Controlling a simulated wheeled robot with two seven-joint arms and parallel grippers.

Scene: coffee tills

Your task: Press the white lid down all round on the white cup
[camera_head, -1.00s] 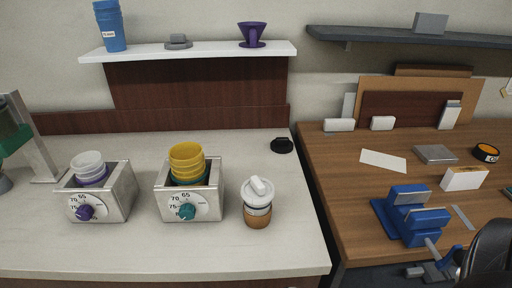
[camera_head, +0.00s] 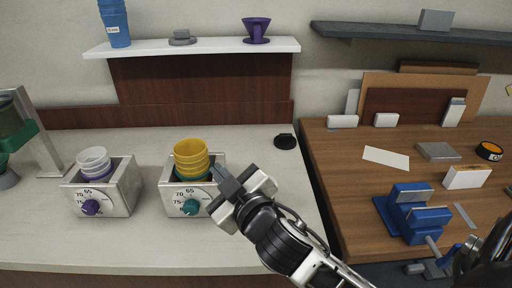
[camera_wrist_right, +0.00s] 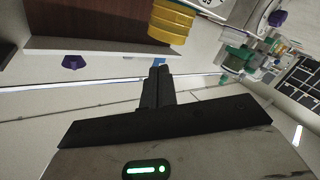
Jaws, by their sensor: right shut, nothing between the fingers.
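The white cup and its white lid are not visible in the head view now. My right gripper (camera_head: 224,180) and its arm cover the counter spot where the cup stood earlier. The right gripper is shut with nothing between its fingers, and its tips are in front of the right steel box.
Steel dial boxes hold white cups (camera_head: 94,160) and yellow cups (camera_head: 191,157). A black round thing (camera_head: 285,141) lies at the counter's back right. A blue vise (camera_head: 414,211) stands on the wooden table (camera_head: 340,170). The front left of the counter (camera_head: 60,245) is clear.

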